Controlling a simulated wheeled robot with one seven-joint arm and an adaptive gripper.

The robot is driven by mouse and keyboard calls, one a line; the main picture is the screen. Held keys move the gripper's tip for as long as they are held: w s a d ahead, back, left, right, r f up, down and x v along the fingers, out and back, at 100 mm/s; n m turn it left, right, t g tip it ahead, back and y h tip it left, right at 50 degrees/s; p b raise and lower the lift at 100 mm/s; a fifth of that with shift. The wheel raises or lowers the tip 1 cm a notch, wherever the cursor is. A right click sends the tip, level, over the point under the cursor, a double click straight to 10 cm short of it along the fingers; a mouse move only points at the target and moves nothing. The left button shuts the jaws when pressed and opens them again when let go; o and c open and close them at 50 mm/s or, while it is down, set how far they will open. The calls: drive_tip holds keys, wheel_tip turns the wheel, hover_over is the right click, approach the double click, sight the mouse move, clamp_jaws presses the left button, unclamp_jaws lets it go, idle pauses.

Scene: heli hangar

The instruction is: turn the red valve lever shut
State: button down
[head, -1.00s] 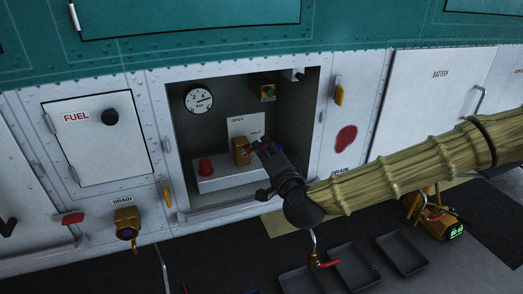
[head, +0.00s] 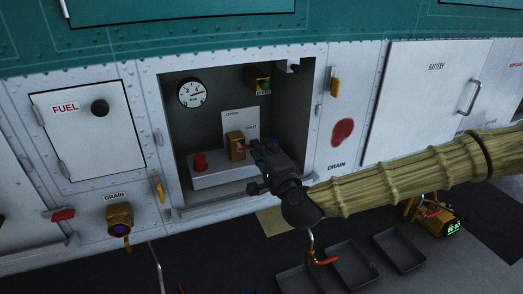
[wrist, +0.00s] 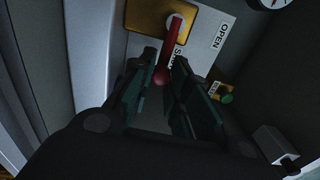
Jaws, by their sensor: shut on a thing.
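The red valve lever (wrist: 174,50) shows in the wrist view, running from a brass valve block (wrist: 147,17) to a round red knob. It lies along the label plate (wrist: 205,48), close to the SHUT lettering, which it partly covers. My gripper (wrist: 163,84) is shut on the lever, its dark fingers on either side of the knob end. In the head view my gripper (head: 251,149) reaches into the recessed bay, just right of the brass block (head: 236,146). Only a little red of the lever shows there, and the fingers hide its end.
The bay wall and sill (head: 235,207) frame my gripper closely. A red knob (head: 200,163) stands on the white base to the left, and a pressure gauge (head: 192,93) is above. Grey trays (head: 350,265) lie on the floor.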

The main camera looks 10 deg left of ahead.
drive_tip(key=shift+f, duration=0.1)
drive_tip(key=c, duration=1.3)
unclamp_jaws()
drive_tip(key=shift+c, duration=0.2)
drive_tip(key=shift+s+d, duration=0.1)
drive_tip(key=v, duration=1.1)
drive_tip(key=shift+s+d, duration=0.25)
drive_tip(key=shift+s, duration=0.05)
